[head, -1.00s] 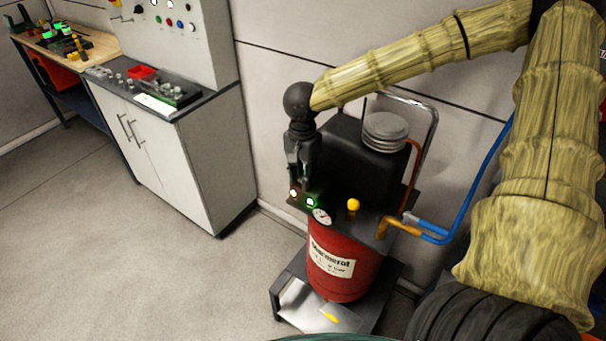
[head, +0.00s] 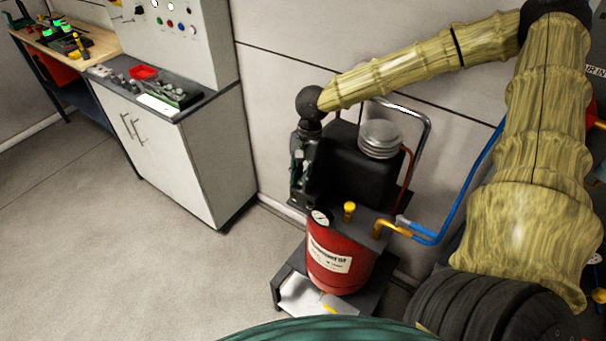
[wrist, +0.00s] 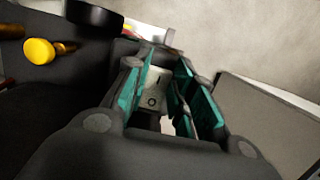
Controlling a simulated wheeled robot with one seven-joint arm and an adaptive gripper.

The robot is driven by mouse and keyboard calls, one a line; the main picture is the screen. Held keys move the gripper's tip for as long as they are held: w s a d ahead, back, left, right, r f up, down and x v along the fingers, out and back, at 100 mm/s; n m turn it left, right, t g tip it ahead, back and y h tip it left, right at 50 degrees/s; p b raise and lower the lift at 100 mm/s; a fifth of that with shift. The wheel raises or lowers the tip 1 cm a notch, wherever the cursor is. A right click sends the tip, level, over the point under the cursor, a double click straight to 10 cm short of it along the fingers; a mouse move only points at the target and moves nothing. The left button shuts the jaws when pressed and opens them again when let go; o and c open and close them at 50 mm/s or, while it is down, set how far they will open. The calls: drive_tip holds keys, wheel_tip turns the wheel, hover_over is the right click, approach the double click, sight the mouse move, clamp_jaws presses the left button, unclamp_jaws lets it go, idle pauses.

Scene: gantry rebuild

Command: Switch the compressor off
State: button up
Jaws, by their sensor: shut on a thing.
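The compressor has a red tank (head: 335,268) with a white label, a black body (head: 355,170) and a ribbed grey cap (head: 380,138). My gripper (head: 300,195) points down at the left end of its top panel. In the wrist view my gripper (wrist: 160,78) has its teal-padded fingers on either side of a pale switch (wrist: 153,92) marked I and O. It is shut on the switch, whose tilt I cannot tell. No lit lamp shows on the panel; my gripper may cover that spot.
A yellow knob (head: 349,208) and a pressure gauge (head: 320,217) stand close right of my gripper. A brass fitting and blue hose (head: 440,232) lie further right. A white cabinet (head: 175,160) stands left, with free floor before it.

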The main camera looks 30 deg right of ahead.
drive_tip(key=o, duration=1)
drive_tip(key=r, duration=0.4)
drive_tip(key=d+r, duration=0.1)
drive_tip(key=r, duration=0.3)
drive_tip(key=w+d+r, duration=0.1)
drive_tip(key=r, duration=0.2)
drive_tip(key=shift+d+r, duration=0.15)
drive_tip(key=shift+r, duration=0.25)
